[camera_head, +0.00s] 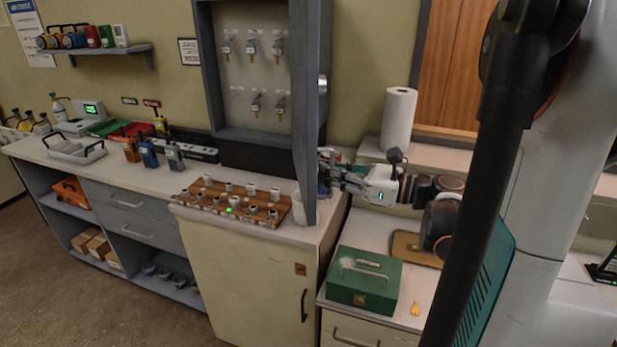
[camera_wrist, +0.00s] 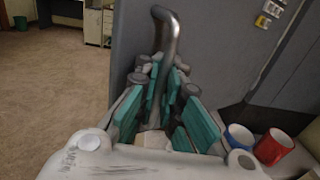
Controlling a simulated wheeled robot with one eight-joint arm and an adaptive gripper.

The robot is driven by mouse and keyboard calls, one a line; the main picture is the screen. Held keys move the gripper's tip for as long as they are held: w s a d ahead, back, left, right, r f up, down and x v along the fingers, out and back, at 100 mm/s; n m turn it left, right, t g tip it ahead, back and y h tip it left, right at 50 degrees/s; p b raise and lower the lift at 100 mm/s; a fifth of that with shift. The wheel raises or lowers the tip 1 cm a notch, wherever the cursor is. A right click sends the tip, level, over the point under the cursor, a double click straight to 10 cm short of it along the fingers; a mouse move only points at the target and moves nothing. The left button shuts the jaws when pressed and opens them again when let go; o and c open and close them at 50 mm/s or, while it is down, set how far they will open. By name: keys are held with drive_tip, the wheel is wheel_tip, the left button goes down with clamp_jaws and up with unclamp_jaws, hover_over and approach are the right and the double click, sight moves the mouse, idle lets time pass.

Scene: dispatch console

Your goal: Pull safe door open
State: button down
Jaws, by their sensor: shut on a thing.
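The grey safe door (camera_head: 304,110) stands swung out from the wall cabinet (camera_head: 250,134) and shows nearly edge-on in the head view. The cabinet's inside is exposed, with several keys on hooks. In the wrist view the door (camera_wrist: 217,45) fills the middle, with a curved metal bar handle (camera_wrist: 168,40) on its face. My gripper (camera_wrist: 163,88) has its teal-padded fingers closed around the lower part of that handle. In the head view my gripper (camera_head: 332,168) reaches to the right side of the door, and the door's edge partly hides the fingertips.
A wooden tray (camera_head: 185,195) with several small white pieces sits on the counter by the door's lower edge. A green cash box (camera_head: 363,279) and a paper roll (camera_head: 398,118) are at the right. Blue (camera_wrist: 238,138) and red (camera_wrist: 274,146) mugs stand beside my gripper.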

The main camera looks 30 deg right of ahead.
drive_tip(key=shift+s+d+f, duration=0.1)
drive_tip(key=shift+s+d, duration=0.1)
drive_tip(key=shift+d, duration=0.35)
drive_tip(key=shift+s+d, duration=0.2)
drive_tip(key=shift+d, duration=0.3)
drive_tip(key=c, duration=2)
unclamp_jaws()
drive_tip(key=shift+s, duration=0.15)
drive_tip(key=shift+d, duration=0.1)
drive_tip(key=v, duration=1.1)
drive_tip(key=shift+s+d, duration=0.25)
drive_tip(key=shift+s, duration=0.1)
